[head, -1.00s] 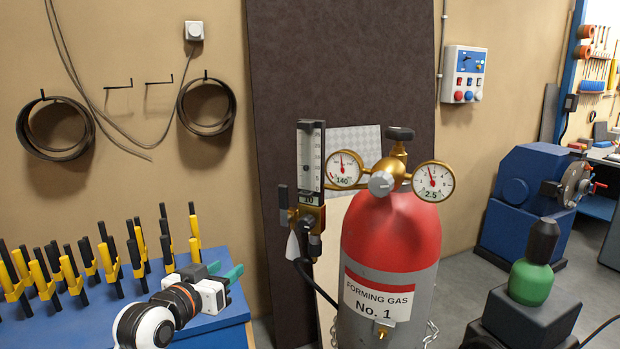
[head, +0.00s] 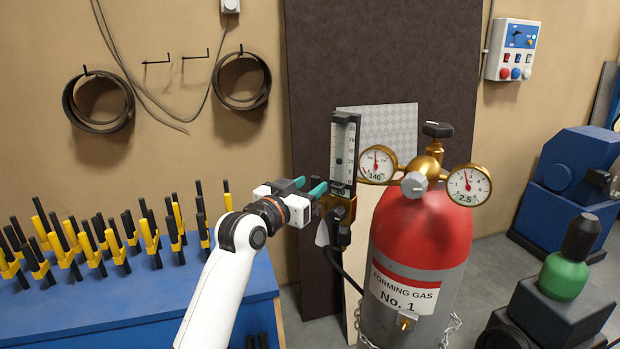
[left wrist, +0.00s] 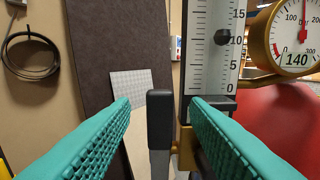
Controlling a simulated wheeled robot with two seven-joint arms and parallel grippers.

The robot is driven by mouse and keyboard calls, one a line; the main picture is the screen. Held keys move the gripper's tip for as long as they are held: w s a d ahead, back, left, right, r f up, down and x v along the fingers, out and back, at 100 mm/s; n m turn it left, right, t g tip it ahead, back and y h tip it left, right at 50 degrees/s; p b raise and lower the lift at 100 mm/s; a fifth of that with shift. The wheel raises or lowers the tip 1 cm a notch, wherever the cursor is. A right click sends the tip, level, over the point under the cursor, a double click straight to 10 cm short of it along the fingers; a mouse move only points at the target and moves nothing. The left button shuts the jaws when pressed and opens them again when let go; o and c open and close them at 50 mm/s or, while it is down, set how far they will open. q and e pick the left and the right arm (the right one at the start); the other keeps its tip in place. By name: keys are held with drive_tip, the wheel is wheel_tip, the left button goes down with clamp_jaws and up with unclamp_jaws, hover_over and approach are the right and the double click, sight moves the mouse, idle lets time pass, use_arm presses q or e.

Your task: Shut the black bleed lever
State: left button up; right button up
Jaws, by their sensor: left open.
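The black bleed lever (left wrist: 160,118) stands upright on a grey stem in the left wrist view, just left of the flowmeter tube (left wrist: 214,50). In the head view my gripper covers the lever's place. My left gripper (head: 309,188) is open, its teal fingers pointing at the lower left side of the flowmeter (head: 345,150). In the left wrist view the lever shows between the two fingertips, nearer the right one, with a gap on both sides. I cannot tell whether it is between the pads in depth. My right gripper is not in view.
The red-topped gas cylinder (head: 421,237) with two gauges (head: 377,164) stands right of the flowmeter. A black hose (head: 346,272) hangs below the flowmeter. A blue bench (head: 120,306) with several yellow-black clamps is at left. A dark panel (head: 385,60) stands behind.

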use_arm(q)
drive_tip(key=shift+w+d, duration=0.2)
drive_tip(key=shift+w, duration=0.2)
clamp_jaws()
